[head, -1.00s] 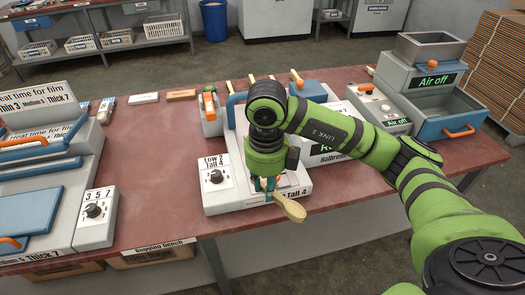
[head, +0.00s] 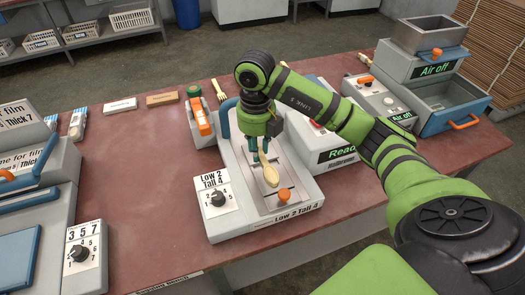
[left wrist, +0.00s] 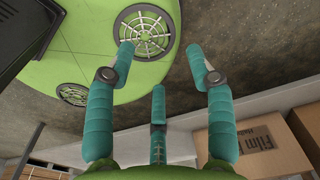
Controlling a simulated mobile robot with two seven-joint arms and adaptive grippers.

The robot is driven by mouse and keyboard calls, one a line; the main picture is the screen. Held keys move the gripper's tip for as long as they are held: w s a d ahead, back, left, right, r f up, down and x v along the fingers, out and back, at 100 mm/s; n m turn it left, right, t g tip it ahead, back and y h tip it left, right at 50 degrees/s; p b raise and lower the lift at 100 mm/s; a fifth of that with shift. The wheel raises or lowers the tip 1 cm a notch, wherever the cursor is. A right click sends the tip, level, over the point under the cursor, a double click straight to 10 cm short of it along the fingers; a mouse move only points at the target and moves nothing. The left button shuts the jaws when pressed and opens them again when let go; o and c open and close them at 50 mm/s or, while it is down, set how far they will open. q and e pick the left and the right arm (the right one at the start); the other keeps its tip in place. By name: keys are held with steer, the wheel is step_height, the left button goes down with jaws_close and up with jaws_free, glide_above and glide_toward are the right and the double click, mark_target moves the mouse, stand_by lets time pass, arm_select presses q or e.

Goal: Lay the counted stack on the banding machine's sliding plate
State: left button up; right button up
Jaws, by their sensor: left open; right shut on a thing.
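My right gripper (head: 260,150) points down over the banding machine (head: 229,222), the grey unit marked "Low 2 Tall 4". It is shut on a stack of pale wooden spoons (head: 270,176). The bowl end sticks out toward the front; the fingers hide much of the handles. The stack is over the pale sliding plate (head: 300,187), which has an orange knob (head: 284,195) at its front. I cannot tell whether the stack touches the plate. My left gripper (left wrist: 160,65) shows only in the left wrist view, open and empty, with the floor and a green base part behind it.
An orange-handled unit (head: 201,118) and wooden forks (head: 223,95) are behind the machine. A film machine (head: 45,205) is at left. The red bench (head: 140,160) between is clear.

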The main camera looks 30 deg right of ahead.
mark_target(263, 153)
steer(key=w+d+f, duration=0.1)
steer(key=w+d, duration=0.1)
steer(key=shift+d+f+p, duration=0.3)
steer(key=shift+d+f, duration=0.05)
steer(key=shift+f, duration=0.05)
steer(key=shift+w+d+f, duration=0.4)
steer(key=shift+d+f, duration=0.05)
step_height(263, 153, down, 3)
steer(key=shift+f+p, duration=0.15)
steer(key=shift+p, duration=0.65)
steer(key=shift+f, duration=0.5)
arm_select(q)
steer(key=shift+w+r, duration=1.1)
steer(key=shift+r, duration=0.15)
arm_select(e)
steer(key=o, duration=1)
steer(key=shift+r, duration=0.1)
